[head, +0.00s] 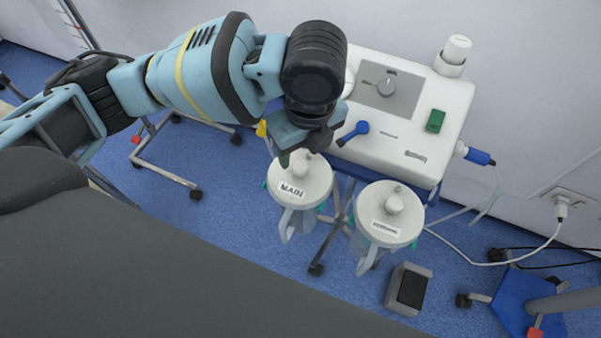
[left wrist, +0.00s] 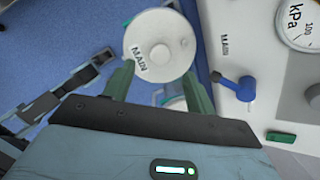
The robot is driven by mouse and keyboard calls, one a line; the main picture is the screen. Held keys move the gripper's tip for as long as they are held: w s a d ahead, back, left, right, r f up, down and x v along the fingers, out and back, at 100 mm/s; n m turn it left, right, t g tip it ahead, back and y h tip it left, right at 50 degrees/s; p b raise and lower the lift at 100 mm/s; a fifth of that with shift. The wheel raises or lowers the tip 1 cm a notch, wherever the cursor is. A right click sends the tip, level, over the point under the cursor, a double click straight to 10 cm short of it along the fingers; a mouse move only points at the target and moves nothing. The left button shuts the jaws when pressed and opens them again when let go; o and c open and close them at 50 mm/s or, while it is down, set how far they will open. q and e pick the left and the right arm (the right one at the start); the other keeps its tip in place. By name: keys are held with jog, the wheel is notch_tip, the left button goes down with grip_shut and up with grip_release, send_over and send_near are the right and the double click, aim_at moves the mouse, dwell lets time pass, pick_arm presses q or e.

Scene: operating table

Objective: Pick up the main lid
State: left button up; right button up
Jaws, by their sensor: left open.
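The main lid (head: 313,185) is a round white lid with a knob and a MAIN label, on a clear canister hanging at the front of the white suction unit. It also shows in the left wrist view (left wrist: 175,32). My left gripper (head: 285,152) is over the far edge of this lid, pointing down. In the left wrist view its two green fingers (left wrist: 160,88) are apart with nothing gripped between them, and the lid lies beyond their tips. Whether the fingers touch the lid I cannot tell. My right gripper is not in view.
A second white-lidded canister (head: 388,228) hangs just right of the main one. The white suction unit (head: 385,130) with a dial, blue lever (head: 353,133) and green switch stands behind. A dark table surface (head: 150,265) fills the lower left. A pedal (head: 409,289) is on the blue floor.

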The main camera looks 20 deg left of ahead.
aim_at(300, 166)
pick_arm(q)
jog(key=shift+w+a+f+b, duration=0.2)
jog(key=shift+f+b, duration=0.2)
jog(key=shift+f, duration=1.05)
jog(key=shift+w+a+f+b, duration=0.15)
jog(key=shift+f+b, duration=0.2)
jog(key=shift+f, duration=1.1)
jog(key=shift+s+r, duration=0.1)
grip_shut()
